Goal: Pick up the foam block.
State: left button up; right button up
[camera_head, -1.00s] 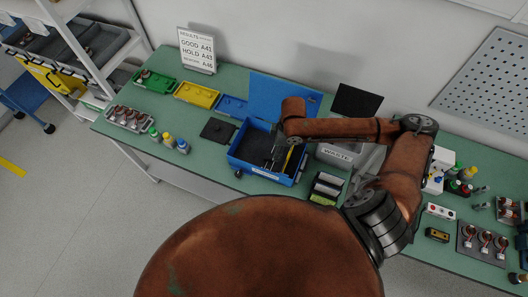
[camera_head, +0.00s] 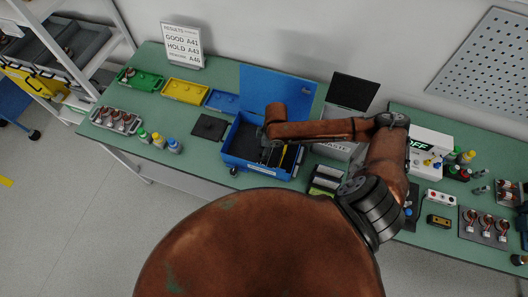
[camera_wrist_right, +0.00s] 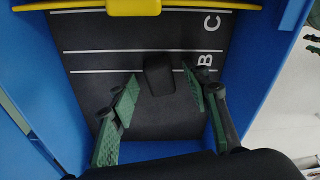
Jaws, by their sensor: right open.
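A small dark block (camera_wrist_right: 158,75), apparently the foam block, lies on the black floor of an open blue box (camera_wrist_right: 55,85), across a white line near the letter B. In the head view the blue box (camera_head: 233,161) stands on the green bench, and the block cannot be made out there. My right gripper (camera_head: 272,153) reaches down into the box. In the right wrist view the right gripper (camera_wrist_right: 165,95) is open, its green-padded fingers on either side and nearer the camera than the block. No contact with the block shows. My left gripper is not in view.
The box walls stand close around the right gripper, with its raised blue lid (camera_head: 277,92) behind. A yellow piece (camera_wrist_right: 133,6) crosses the box's far end in the wrist view.

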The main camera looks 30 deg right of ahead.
jog(key=shift+c, duration=0.2)
jog(key=c, duration=0.8)
